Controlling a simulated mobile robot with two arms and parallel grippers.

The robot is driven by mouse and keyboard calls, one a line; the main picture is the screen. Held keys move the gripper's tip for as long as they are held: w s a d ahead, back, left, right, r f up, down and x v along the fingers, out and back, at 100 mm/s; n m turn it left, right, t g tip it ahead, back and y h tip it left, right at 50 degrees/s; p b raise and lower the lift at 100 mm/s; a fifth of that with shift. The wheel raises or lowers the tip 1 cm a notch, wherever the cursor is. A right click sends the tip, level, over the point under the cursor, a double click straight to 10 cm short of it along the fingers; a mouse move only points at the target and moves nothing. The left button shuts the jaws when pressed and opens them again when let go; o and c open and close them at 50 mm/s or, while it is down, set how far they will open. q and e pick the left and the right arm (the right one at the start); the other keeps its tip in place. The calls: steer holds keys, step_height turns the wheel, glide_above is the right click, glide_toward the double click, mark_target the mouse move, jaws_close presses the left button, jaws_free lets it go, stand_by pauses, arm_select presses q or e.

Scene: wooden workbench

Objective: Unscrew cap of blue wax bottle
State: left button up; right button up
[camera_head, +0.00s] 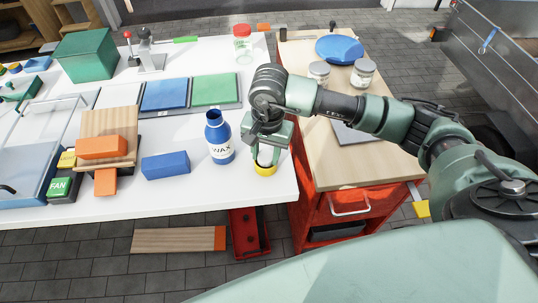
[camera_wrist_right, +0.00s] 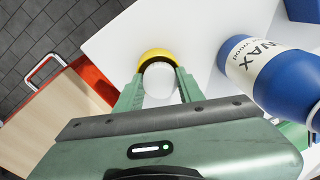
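The blue wax bottle (camera_head: 222,146), with a white WAX label, stands upright on the white table near its right front part. Its narrow neck shows a round top and no yellow cap on it. The wrist view shows the bottle (camera_wrist_right: 285,75) to the right of my fingers. My right gripper (camera_head: 265,160) points down beside the bottle, to its right. Its fingers are closed around a round yellow cap-like piece (camera_head: 264,170) with a white middle, low at the table top; the wrist view shows this piece (camera_wrist_right: 157,54) between the fingertips. My left gripper is out of view.
A blue block (camera_head: 166,165) lies left of the bottle. Blue and green trays (camera_head: 214,90) are behind it. A red-lidded jar (camera_head: 243,44) stands at the back. The table's front edge is close to my gripper. A wooden-topped red cabinet (camera_head: 350,165) adjoins at right.

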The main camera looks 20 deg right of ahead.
mark_target(267, 162)
steer(key=s+f, duration=0.2)
steer(key=f, duration=0.1)
steer(key=shift+a+g, duration=0.1)
steer(key=shift+g, duration=0.3)
steer(key=shift+w+a+r+p, duration=0.1)
steer(key=shift+r+p, duration=0.2)
steer(key=shift+p, duration=0.45)
steer(key=w+r, duration=0.1)
steer(key=r, duration=0.3)
steer(key=w+r+b, duration=0.1)
steer(key=r, duration=0.1)
steer(key=shift+w, duration=0.3)
steer(key=r, duration=0.2)
steer(key=s+r, duration=0.1)
steer(key=r, duration=0.2)
steer(key=shift+d+r, duration=0.2)
steer(key=shift+r, duration=0.05)
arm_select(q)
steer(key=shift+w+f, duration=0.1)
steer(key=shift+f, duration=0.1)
arm_select(e)
steer(key=shift+r, duration=0.2)
